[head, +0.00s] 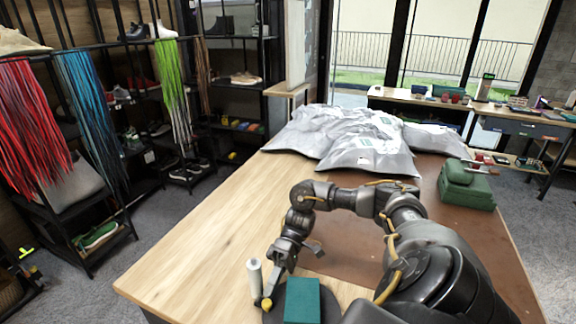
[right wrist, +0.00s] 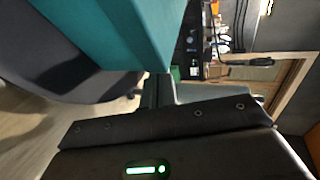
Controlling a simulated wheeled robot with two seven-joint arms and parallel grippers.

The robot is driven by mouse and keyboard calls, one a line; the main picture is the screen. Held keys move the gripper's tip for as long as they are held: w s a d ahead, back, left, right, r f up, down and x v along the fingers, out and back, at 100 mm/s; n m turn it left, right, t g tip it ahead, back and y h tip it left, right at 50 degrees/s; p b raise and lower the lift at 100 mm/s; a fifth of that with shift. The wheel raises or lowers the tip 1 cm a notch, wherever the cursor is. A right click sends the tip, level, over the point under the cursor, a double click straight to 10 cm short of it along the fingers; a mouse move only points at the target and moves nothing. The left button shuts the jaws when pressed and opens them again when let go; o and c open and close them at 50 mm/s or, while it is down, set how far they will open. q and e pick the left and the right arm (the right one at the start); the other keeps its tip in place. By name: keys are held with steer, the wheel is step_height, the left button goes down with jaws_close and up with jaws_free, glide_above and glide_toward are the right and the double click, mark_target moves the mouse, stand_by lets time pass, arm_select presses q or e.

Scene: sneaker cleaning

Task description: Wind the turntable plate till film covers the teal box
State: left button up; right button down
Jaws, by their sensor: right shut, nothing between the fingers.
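The teal box (head: 302,300) stands upright on the dark round turntable plate (head: 276,312) at the bottom of the head view, partly cut off. A white film roll (head: 255,277) stands upright just left of the plate. In the right wrist view, the teal box (right wrist: 115,28) and the dark plate (right wrist: 45,62) are near the fingers. No film is discernible on the box. My left gripper is out of view.
Grey plastic-wrapped bundles (head: 340,140) lie at the table's back. Green cases (head: 466,184) are stacked at the right on a brown mat (head: 425,195). The wooden table (head: 205,235) is clear to the left. Shelves with shoes and hanging laces stand beyond it.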

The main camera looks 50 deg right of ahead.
steer(key=shift+a, duration=0.25)
stand_by(0.6)
steer(key=shift+d, duration=0.1)
steer(key=shift+w+d+b, duration=0.15)
steer(key=shift+d+b, duration=0.15)
steer(key=b+v, duration=0.4)
steer(key=v, duration=0.1)
steer(key=shift+w+d+r, duration=0.1)
steer(key=shift+d+r, duration=0.1)
steer(key=shift+r, duration=0.05)
steer(key=shift+v, duration=0.95)
steer(key=shift+p+v, duration=1.3)
steer(key=shift+p, duration=0.25)
